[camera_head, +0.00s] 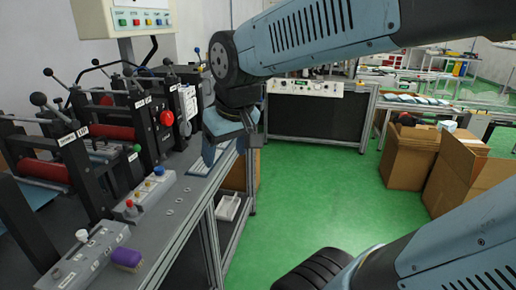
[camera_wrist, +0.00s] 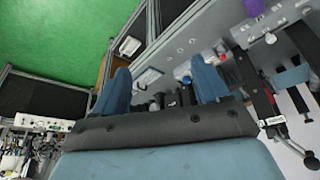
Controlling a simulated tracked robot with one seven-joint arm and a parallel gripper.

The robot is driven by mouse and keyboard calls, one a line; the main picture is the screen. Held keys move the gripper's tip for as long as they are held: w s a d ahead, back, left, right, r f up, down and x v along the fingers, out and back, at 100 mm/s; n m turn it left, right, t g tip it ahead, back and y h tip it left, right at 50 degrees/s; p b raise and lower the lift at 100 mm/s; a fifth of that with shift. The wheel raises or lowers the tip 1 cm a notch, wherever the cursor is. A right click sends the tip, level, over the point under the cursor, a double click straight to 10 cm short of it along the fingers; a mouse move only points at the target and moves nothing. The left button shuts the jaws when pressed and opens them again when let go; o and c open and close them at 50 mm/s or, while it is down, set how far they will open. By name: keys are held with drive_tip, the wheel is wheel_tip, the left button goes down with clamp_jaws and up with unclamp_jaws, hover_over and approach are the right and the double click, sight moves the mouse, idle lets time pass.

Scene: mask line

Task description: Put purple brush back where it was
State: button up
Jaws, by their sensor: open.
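The purple brush (camera_head: 127,259) lies at the near end of the machine bench, beside the end of a grey control box with knobs. My gripper (camera_head: 220,150) hangs over the far part of the bench edge, well away from the brush. In the wrist view my gripper (camera_wrist: 162,82) has its two blue fingers wide apart with nothing held between them.
The grey bench (camera_head: 172,217) carries rollers, levers and grey control boxes (camera_head: 147,194) with knobs. A white tray (camera_head: 228,207) sits on a lower shelf. Open cardboard boxes (camera_head: 410,158) stand at right. The green floor (camera_head: 325,200) between is clear.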

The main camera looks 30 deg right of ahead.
drive_tip(key=s+d+r+m+t, duration=0.1)
drive_tip(key=s+d+m, duration=0.1)
drive_tip(key=s+d, duration=0.2)
drive_tip(key=shift+s+d+h, duration=0.25)
drive_tip(key=shift+d+h, duration=0.05)
drive_tip(key=shift+d, duration=0.35)
idle(0.7)
